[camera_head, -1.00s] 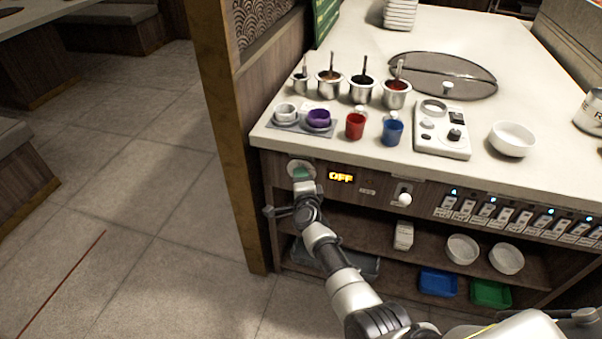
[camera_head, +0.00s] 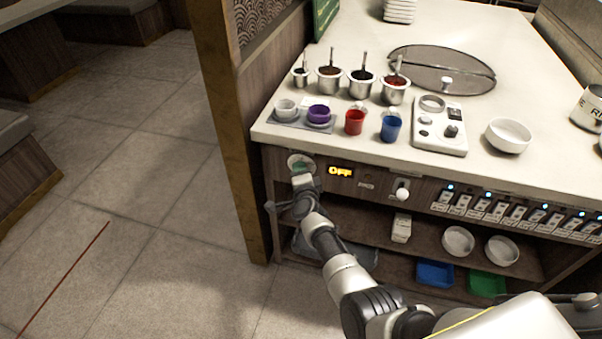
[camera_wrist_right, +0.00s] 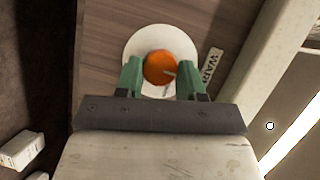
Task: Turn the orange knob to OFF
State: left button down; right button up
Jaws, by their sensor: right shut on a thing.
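The orange knob (camera_wrist_right: 158,66) sits on a round white plate (camera_wrist_right: 136,42) on the wood front panel in the right wrist view. A pale pointer line on it runs toward the lower right. My right gripper (camera_wrist_right: 161,70) is shut on the knob, one green finger on each side. In the head view my right gripper (camera_head: 302,169) is at the panel's left end and hides the knob. A lit display (camera_head: 340,171) beside it reads OFF. A label (camera_wrist_right: 211,64) beginning "WAR" is right of the plate in the wrist view. My left gripper is not in view.
Above the panel, the counter holds sauce wells (camera_head: 329,79), a purple bowl (camera_head: 319,112), a red cup (camera_head: 354,122) and a blue cup (camera_head: 391,128). A white lever (camera_head: 402,193) and several switches (camera_head: 500,207) lie along the panel. A wooden post (camera_head: 237,130) stands close on the left.

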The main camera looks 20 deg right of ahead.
jog(key=o, duration=0.9)
jog(key=shift+s, duration=0.1)
jog(key=p+v, duration=0.7)
jog(key=v, duration=0.3)
jog(key=shift+s+a, duration=0.1)
jog(key=shift+s, duration=0.25)
